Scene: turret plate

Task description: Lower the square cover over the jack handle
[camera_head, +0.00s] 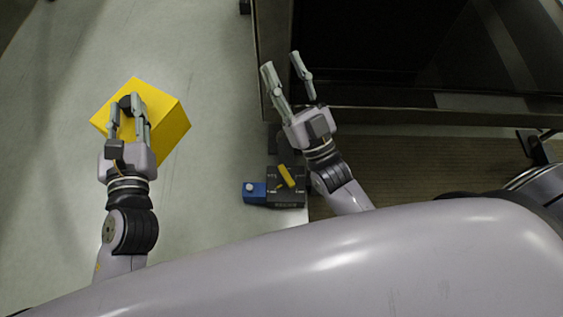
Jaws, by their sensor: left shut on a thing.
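The square cover (168,124) is a yellow box at the left of the head view, tilted and held above the floor. My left gripper (126,106) is shut on the dark knob on its top. A yellow handle (286,176), which looks like the jack handle, lies slanted on a dark block (287,198) at the lower middle. The cover is to the left of this handle and apart from it. My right gripper (282,65) is open and empty, above and beside the handle. The inside of the cover is hidden.
A blue part with a white knob (254,191) adjoins the dark block on its left. A dark-framed structure (400,110) fills the upper right, with a brown ribbed surface (430,165) below it. The pale floor (215,80) between the cover and the structure is clear.

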